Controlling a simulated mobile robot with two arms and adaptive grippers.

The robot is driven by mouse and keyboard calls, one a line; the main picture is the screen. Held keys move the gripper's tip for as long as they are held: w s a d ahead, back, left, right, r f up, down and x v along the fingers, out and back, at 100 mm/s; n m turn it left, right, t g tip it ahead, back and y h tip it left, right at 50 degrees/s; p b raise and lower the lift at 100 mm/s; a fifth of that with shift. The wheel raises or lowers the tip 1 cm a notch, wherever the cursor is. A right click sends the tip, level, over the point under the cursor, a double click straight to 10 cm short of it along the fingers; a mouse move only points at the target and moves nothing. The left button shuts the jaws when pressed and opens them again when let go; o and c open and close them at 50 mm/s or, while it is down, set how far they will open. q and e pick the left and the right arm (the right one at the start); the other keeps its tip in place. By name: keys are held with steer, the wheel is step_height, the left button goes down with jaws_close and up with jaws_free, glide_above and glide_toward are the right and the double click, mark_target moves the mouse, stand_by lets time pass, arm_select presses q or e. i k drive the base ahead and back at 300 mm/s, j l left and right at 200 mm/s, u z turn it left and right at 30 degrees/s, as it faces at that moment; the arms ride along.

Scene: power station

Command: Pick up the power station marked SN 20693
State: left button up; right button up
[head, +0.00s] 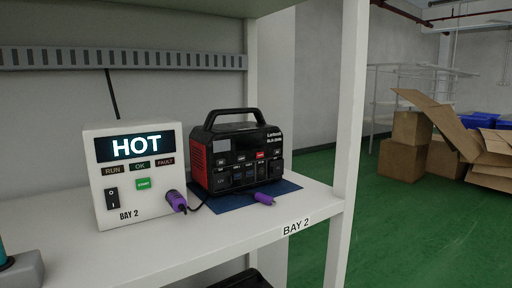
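A black power station (240,158) with red side panels and a top carry handle stands upright on a dark blue mat (285,188) on the white shelf. Small white print on its upper right front is too small for me to read the serial number surely. A purple connector (264,198) lies at the mat's front edge. Another purple connector (176,201) is at the lower right of the white bay box (140,195), with a dark cable running towards the station. Neither of my grippers is in view.
The bay box display reads HOT; it has RUN, OK and FAULT labels, a green button and a black switch. The shelf edge carries a BAY 2 label (296,227). A white post (347,150) stands right of the station. A grey object (22,270) is at lower left; cardboard boxes (405,150) are beyond.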

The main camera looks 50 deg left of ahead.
mark_target(209, 143)
steer(key=i+l+u, duration=0.1)
steer(key=i+u, duration=0.25)
steer(key=u, duration=0.15)
steer(key=i+l+u, duration=0.2)
steer(key=u, duration=0.25)
steer(key=i+l+u, duration=0.35)
steer(key=u, duration=0.15)
steer(key=i+l+u, duration=0.2)
steer(key=l+u, duration=0.3)
